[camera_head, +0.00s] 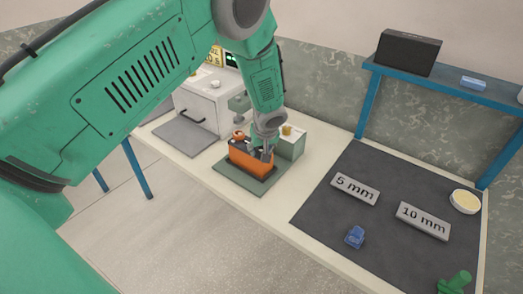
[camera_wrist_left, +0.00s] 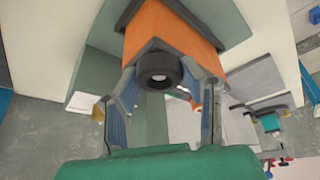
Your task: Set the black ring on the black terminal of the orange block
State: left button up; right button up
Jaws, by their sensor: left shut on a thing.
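The orange block (camera_head: 248,164) stands on a dark green mat (camera_head: 224,168) near the table's front edge; its dark top is partly hidden by my arm. An orange cap shows at its left end (camera_head: 238,134). My left gripper (camera_head: 262,152) points down at the right end of the block's top. In the left wrist view, the orange block (camera_wrist_left: 172,24) lies just beyond the black ring (camera_wrist_left: 158,68), which sits between the fingers of my left gripper (camera_wrist_left: 163,82). The gripper is shut on the ring. The black terminal is not clearly visible.
A green-grey box (camera_head: 291,144) with a yellow knob stands close behind the block. A white cabinet (camera_head: 198,106) stands behind left.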

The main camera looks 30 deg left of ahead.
pick_arm(q)
jog(key=shift+s+d+f, duration=0.2)
jog(key=shift+s+f, duration=0.2)
jog(key=shift+f, duration=0.15)
jog(key=shift+c, duration=0.2)
jog(key=shift+s+d, duration=0.1)
jog(key=shift+d, duration=0.4)
jog(key=o, duration=1)
jog(key=shift+a+f, duration=0.1)
jog(key=shift+a, duration=0.05)
jog(key=shift+o, duration=1)
jog(key=shift+a+f, duration=0.1)
jog(key=shift+a, duration=0.05)
jog(key=shift+w+a, duration=0.1)
jog(key=shift+w, duration=0.2)
jog(key=shift+r, duration=0.25)
jog(key=shift+r, duration=0.15)
